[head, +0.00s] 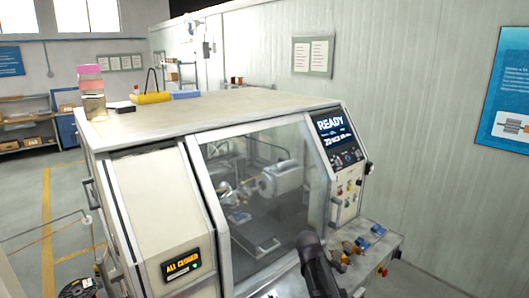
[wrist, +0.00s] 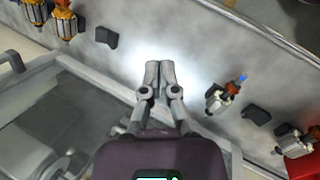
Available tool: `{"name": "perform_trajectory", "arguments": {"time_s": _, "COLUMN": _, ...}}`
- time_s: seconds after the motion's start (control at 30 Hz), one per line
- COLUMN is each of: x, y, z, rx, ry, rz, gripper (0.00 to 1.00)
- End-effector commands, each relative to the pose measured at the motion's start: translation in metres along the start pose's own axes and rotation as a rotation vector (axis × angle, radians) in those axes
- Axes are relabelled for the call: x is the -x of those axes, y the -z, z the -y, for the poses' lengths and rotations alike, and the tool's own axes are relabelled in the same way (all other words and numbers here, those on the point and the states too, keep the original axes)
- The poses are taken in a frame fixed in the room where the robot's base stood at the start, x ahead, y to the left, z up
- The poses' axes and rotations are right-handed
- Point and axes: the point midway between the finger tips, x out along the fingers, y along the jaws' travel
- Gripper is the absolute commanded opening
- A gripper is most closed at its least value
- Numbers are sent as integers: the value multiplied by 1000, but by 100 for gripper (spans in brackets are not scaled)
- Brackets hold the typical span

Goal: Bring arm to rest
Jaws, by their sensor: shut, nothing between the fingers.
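My gripper (wrist: 159,66) shows in the wrist view with its two fingers together and nothing between them. It is over a bare grey shelf (wrist: 185,45) at the front of the machine. In the head view a dark part of my arm (head: 318,268) stands in front of the machine, and the fingertips cannot be made out there. The winding machine (head: 215,106) has its clear door (head: 265,185) shut. Its screen (head: 331,124) reads READY, and a small display (head: 181,264) reads ALL CLOSED.
Small armatures stand along the shelf, one (wrist: 222,98) right of my fingers and orange-wound ones (wrist: 64,22) at upper left. Dark empty-looking blocks (wrist: 106,38) sit between them. A red object (wrist: 303,165) is at lower right. Stacked jars (head: 91,88) and a yellow item (head: 150,97) stand on the machine top.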

Motion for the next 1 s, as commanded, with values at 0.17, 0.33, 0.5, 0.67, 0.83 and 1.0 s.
{"name": "perform_trajectory", "arguments": {"time_s": 0.17, "x": -32, "y": -16, "z": 56, "rx": -279, "ry": 96, "rz": -28, "gripper": 0}}
{"name": "perform_trajectory", "arguments": {"time_s": 0.33, "x": -52, "y": -27, "z": 102, "rx": -539, "ry": 194, "rz": -34, "gripper": 0}}
{"name": "perform_trajectory", "arguments": {"time_s": 0.5, "x": -69, "y": -37, "z": 145, "rx": -785, "ry": 292, "rz": -20, "gripper": 0}}
{"name": "perform_trajectory", "arguments": {"time_s": 0.67, "x": -78, "y": -43, "z": 174, "rx": -957, "ry": 363, "rz": 2, "gripper": 0}}
{"name": "perform_trajectory", "arguments": {"time_s": 0.83, "x": -80, "y": -45, "z": 186, "rx": -1044, "ry": 400, "rz": 17, "gripper": 0}}
{"name": "perform_trajectory", "arguments": {"time_s": 1.0, "x": -79, "y": -45, "z": 187, "rx": -1060, "ry": 406, "rz": 21, "gripper": 0}}
